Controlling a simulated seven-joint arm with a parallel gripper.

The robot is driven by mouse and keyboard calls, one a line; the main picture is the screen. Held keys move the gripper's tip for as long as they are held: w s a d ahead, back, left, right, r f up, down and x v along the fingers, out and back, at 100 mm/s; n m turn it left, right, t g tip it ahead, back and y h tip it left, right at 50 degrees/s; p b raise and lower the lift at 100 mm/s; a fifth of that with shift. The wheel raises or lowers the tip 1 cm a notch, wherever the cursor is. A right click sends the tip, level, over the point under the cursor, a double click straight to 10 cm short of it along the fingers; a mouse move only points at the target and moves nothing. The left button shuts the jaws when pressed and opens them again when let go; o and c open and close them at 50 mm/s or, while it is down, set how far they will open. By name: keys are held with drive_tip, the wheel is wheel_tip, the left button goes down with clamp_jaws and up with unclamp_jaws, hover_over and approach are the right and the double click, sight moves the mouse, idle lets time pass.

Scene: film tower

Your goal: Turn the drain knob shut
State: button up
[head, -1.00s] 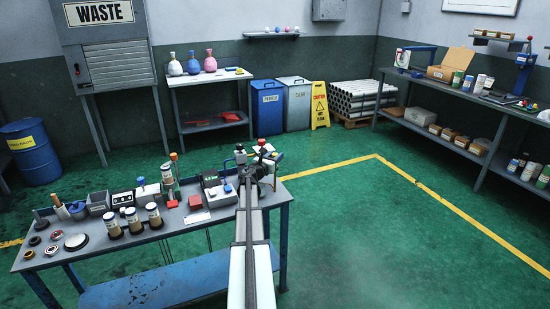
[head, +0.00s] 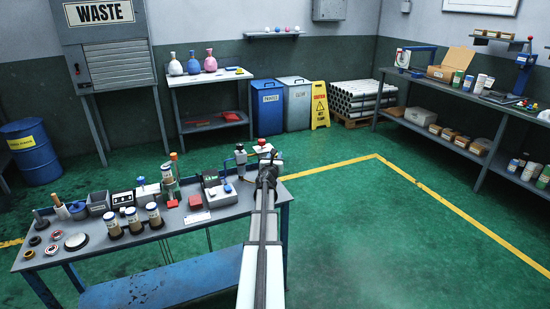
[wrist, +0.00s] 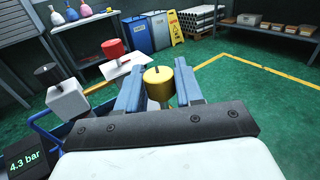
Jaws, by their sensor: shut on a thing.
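A yellow knob (wrist: 158,84) on a short stem stands between the two blue fingers of my gripper (wrist: 158,72) in the wrist view. My gripper is shut on this knob; no label on it can be read. In the head view my gripper (head: 268,168) is at the right end of the near workbench, and the yellow knob is hidden there. A red knob (wrist: 114,48) and a black knob (wrist: 47,72) on a white block (wrist: 69,100) stand left of my gripper. A dark display (wrist: 27,160) at the lower left reads 4.3 bar.
The workbench (head: 180,232) holds jars, boxes and small parts left of my gripper. A blue handle (wrist: 40,130) curves near the white block in the wrist view. The green floor right of the bench is clear up to the yellow line (head: 450,211).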

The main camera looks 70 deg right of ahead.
drive_tip(key=shift+r+n+t, duration=0.1)
drive_tip(key=shift+n+t, duration=0.2)
idle(0.5)
drive_tip(key=o, duration=0.9)
drive_tip(key=shift+a, duration=0.1)
drive_tip(key=v, duration=1.3)
drive_tip(key=shift+s+a, duration=0.15)
drive_tip(key=shift+a, duration=0.1)
